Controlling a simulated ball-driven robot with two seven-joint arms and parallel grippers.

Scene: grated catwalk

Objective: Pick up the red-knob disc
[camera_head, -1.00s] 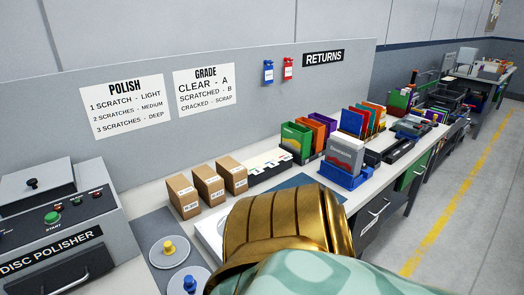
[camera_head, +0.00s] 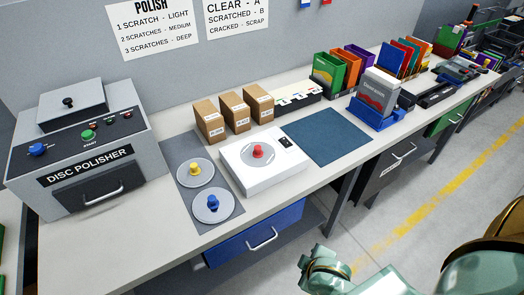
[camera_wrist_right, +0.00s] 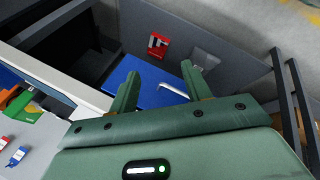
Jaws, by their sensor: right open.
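The red-knob disc (camera_head: 258,152) sits on top of a white flat device (camera_head: 240,174) at the middle of the bench in the head view. Its red knob stands up from the centre. In the right wrist view my right gripper (camera_wrist_right: 160,88) is open with nothing between its fingers. It faces a blue drawer front (camera_wrist_right: 150,95) below the bench top, apart from the disc. The disc is not visible in the wrist view. In the head view part of my green right arm shows at the lower right, in front of the bench. My left gripper is not in view.
Yellow-knob (camera_head: 195,171) and blue-knob (camera_head: 213,204) discs lie on a grey mat left of the device. Cardboard boxes (camera_head: 236,109) stand behind it and a dark blue mat (camera_head: 325,137) lies to its right. The disc polisher (camera_head: 88,165) is at left. The front left bench is clear.

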